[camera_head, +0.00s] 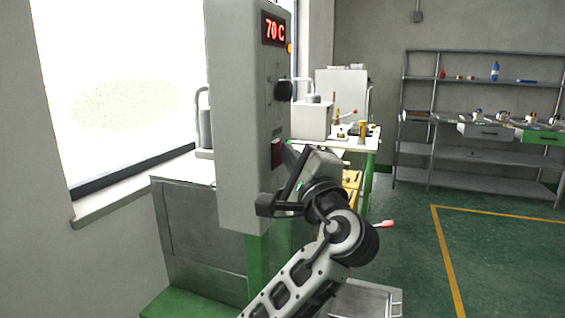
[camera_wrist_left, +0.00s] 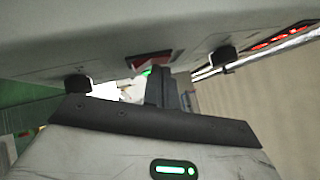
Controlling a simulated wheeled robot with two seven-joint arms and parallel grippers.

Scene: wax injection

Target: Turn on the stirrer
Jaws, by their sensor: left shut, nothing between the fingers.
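A tall light-grey control box (camera_head: 240,120) stands left of centre, with a red 70 C display (camera_head: 274,29), a black upper knob (camera_head: 284,90) and a red switch (camera_head: 276,153) on its side face. In the left wrist view the red switch (camera_wrist_left: 151,61) lies between two black knobs. My left gripper (camera_head: 288,152) is shut and empty, its fingertips close to the red switch. The closed fingers (camera_wrist_left: 162,90) point at the panel just beside it; I cannot tell whether they touch. My right gripper is out of view.
A white bench (camera_head: 350,143) with small equipment stands behind the arm. A metal shelf rack (camera_head: 470,155) holds items at the back right. A bright window is at the left. The green floor (camera_head: 500,250) at right is clear, with a yellow line.

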